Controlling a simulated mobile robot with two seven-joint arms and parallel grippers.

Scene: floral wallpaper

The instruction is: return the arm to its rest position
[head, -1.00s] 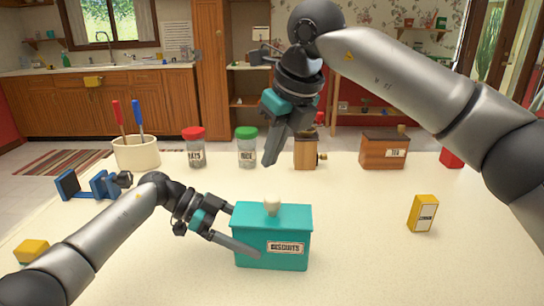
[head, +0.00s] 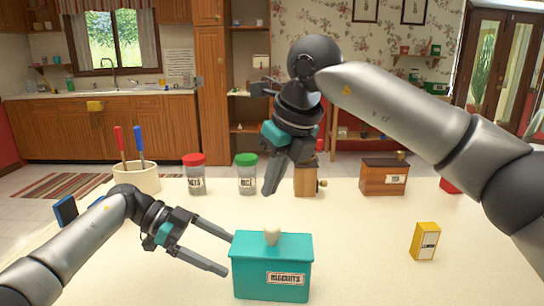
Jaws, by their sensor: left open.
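My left gripper (head: 229,255) is open and empty, low over the counter. Its fingertips are just left of a teal biscuit tin (head: 271,278); whether they touch it I cannot tell. The tin stands upright, with its cream-knobbed lid on. My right gripper (head: 273,185) hangs from the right arm with its fingers pointing down, above the back half of the counter. Its fingers overlap in the view, so its opening is unclear, and nothing shows in it.
Jars with a red lid (head: 195,176) and a green lid (head: 246,176), a wooden grinder (head: 306,180) and a tea box (head: 383,178) line the back. A utensil crock (head: 136,177) stands left. A yellow box (head: 425,241) stands right. The counter (head: 355,260) between is clear.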

